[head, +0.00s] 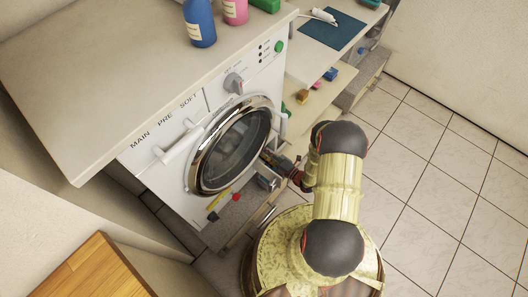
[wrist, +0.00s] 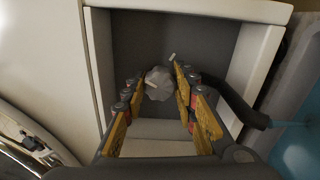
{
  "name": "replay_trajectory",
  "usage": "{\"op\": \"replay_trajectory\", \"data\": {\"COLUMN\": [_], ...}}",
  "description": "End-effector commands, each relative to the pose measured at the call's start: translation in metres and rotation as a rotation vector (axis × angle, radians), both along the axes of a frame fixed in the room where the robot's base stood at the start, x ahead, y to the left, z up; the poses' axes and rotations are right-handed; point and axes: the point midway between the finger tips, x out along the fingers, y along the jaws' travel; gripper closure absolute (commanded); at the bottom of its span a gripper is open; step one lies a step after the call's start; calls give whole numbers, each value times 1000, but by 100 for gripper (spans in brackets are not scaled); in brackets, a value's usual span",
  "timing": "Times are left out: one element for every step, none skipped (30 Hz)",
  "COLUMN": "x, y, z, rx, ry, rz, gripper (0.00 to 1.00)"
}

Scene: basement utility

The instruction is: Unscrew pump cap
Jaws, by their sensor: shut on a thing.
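The pump cap (wrist: 158,88) is a grey, lobed knob with a pale bar across its face. It sits in a dark recess (wrist: 140,38) with a white frame in the wrist view. The two yellow-padded fingers of my gripper (wrist: 157,78) stand on either side of it, shut on the cap. In the head view my gripper (head: 272,174) is low at the right of the washing machine (head: 160,173). The cap and the recess cannot be seen there.
A dark hose (wrist: 238,105) runs close to the right finger. The round washer door (head: 232,145) is closed, left of my gripper. Red, blue and yellow items (head: 219,204) lie low in front of the machine. Tiled floor (head: 440,150) at right is clear.

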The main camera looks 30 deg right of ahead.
Motion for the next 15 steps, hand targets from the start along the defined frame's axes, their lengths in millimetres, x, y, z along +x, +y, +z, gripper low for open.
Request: {"op": "replay_trajectory", "data": {"x": [-1,-1,-1,-1,-1,-1,-1,-1,-1,-1,-1,-1,-1,-1,-1], "y": [1,1,1,1,1,1,1,1,1,1,1,1,1,1,1], "z": [-1,-1,-1,-1,-1,-1,-1,-1,-1,-1,-1,-1,-1,-1,-1], "rx": [-29,-46,-69,-85,-100,-118,-131,-141,-156,-166,-173,-183,-190,-194,-199], "ry": [-9,-17,-26,-33,-39,-46,-52,-56,-62,-66,-69,-73,-75,-77,-79], "rz": [1,1,1,1,1,1,1,1,1,1,1,1,1,1,1], "gripper": [97,97,97,97,97,97,97,97,97,97,97,97,97,97,97]}}
